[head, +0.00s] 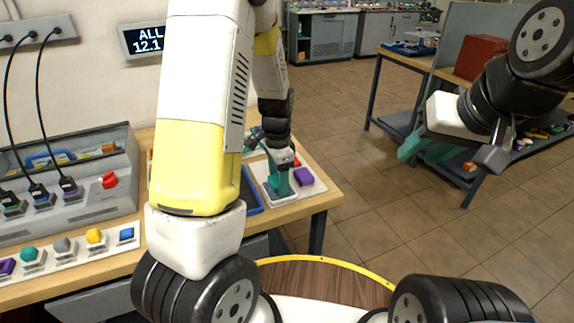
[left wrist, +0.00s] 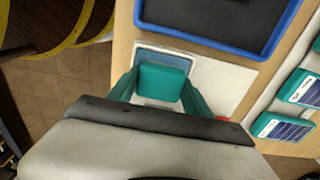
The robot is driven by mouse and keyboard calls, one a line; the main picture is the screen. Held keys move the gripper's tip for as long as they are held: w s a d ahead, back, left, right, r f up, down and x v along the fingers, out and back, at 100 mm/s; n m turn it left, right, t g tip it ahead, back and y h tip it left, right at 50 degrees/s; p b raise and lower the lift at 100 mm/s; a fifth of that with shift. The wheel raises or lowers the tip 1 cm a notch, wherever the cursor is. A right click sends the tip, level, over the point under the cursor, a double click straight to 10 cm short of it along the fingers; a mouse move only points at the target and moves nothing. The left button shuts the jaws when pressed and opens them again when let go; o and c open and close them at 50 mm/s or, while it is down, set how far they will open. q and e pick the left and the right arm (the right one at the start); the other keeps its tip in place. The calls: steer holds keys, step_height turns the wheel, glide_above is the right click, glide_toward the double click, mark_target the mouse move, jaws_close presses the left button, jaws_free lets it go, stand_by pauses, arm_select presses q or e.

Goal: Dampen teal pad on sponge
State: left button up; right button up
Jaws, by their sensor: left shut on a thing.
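My left gripper (head: 278,182) is low over the table's right end in the head view, shut on the teal pad. The left wrist view shows the teal pad (left wrist: 162,82) between the two teal fingers. Under it lies a shallow pale dish (left wrist: 178,58), also seen in the head view (head: 268,196); I take it for the sponge's place. The pad hides the dish's middle, so I cannot tell whether they touch. My right gripper (head: 428,152) hangs in the air at the right, its teal fingers apart, holding nothing visible.
A purple block (head: 303,176) and a red piece (head: 295,161) sit beside the dish on a white board. A blue-rimmed dark tray (left wrist: 225,20) adjoins it. Teal modules (left wrist: 285,128) lie at the right in the wrist view. Floor right of the table is clear.

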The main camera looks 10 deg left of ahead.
stand_by(0.3)
arm_select(q)
steer(key=shift+r, duration=3.5)
